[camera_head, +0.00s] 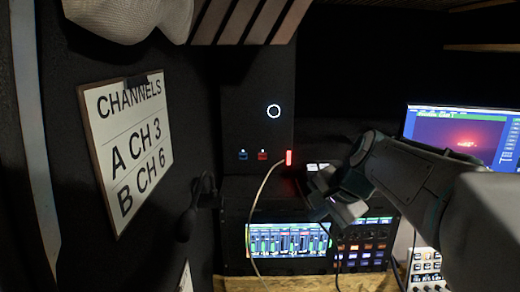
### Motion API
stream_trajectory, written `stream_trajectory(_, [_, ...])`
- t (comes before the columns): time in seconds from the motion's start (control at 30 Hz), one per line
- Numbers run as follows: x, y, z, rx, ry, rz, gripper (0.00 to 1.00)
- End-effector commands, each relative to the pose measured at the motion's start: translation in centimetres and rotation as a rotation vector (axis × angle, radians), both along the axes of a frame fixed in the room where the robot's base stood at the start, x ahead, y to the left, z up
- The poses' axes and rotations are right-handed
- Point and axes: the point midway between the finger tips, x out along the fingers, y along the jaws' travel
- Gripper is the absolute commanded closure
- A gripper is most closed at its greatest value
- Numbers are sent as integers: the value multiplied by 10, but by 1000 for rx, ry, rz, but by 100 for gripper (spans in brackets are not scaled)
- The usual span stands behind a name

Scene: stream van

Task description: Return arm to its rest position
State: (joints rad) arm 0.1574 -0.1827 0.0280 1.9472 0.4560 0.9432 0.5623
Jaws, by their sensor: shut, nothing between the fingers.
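My gripper (338,207) is in the middle of the head view, at the end of my dark grey arm, which comes in from the right. Its fingers are shut with nothing between them. They are in front of the upper part of the audio mixer (290,240), which has a lit screen and several coloured buttons. The gripper hides part of the mixer. I cannot tell whether it touches the mixer.
A glowing red plug (289,157) with a pale cable is in the black box (262,110) behind. A clipboard (130,145) reading "CHANNELS A CH 3, B CH 6" hangs at the left. A monitor (462,135) and white keypad (427,266) are at the right.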

Motion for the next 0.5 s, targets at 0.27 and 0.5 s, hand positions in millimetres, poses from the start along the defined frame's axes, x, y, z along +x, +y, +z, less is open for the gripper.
stream_trajectory(0.27, [-109, -5, -80, -373, 54, 417, 100])
stream_trajectory(0.5, [-170, -16, -127, -572, 92, 703, 100])
